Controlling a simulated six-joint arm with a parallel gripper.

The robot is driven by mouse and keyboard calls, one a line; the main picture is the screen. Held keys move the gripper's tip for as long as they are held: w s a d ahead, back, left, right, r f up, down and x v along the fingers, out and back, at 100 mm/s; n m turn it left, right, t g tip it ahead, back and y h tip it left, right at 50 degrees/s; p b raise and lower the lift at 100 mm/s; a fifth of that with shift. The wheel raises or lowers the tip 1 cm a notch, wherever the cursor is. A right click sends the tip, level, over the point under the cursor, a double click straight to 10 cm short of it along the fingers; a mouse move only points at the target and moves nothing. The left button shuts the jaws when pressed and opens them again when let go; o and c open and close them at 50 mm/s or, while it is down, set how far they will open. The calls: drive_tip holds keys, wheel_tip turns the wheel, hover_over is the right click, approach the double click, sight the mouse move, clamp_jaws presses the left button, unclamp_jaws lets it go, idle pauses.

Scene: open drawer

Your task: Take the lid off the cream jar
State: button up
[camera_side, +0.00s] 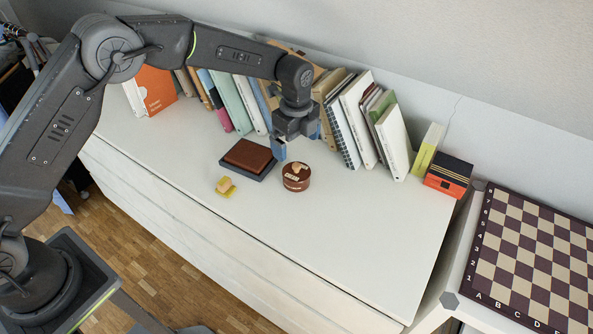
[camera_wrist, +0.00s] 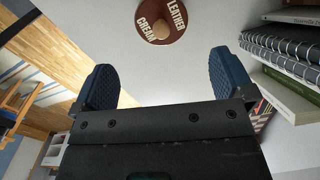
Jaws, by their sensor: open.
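The cream jar (camera_side: 296,182) is a round, reddish-brown jar standing upright on the white top of the drawer unit. Its lid, with a pale tan knob (camera_side: 298,168), is on it. In the wrist view the jar (camera_wrist: 177,20) shows at the top edge, partly cut off, with "LEATHER CREAM" lettering around the knob (camera_wrist: 155,22). My gripper (camera_side: 291,149) is above and slightly behind the jar, apart from it. In the wrist view its two blue fingers (camera_wrist: 162,80) are spread wide with nothing between them.
A brown block on a dark tray (camera_side: 264,176) lies just left of the jar. A small yellow and tan item (camera_side: 226,187) is nearer the front. Books (camera_side: 358,115) line the back behind the gripper. An orange and black box (camera_side: 448,176) stands right. The top's right front is clear.

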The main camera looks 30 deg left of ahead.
sight(297, 165)
wheel_tip(297, 165, down, 8)
drive_tip(key=shift+w+f, duration=0.1)
drive_tip(key=shift+f, duration=0.1)
idle(0.3)
drive_tip(key=shift+c, duration=0.3)
drive_tip(key=c, duration=0.8)
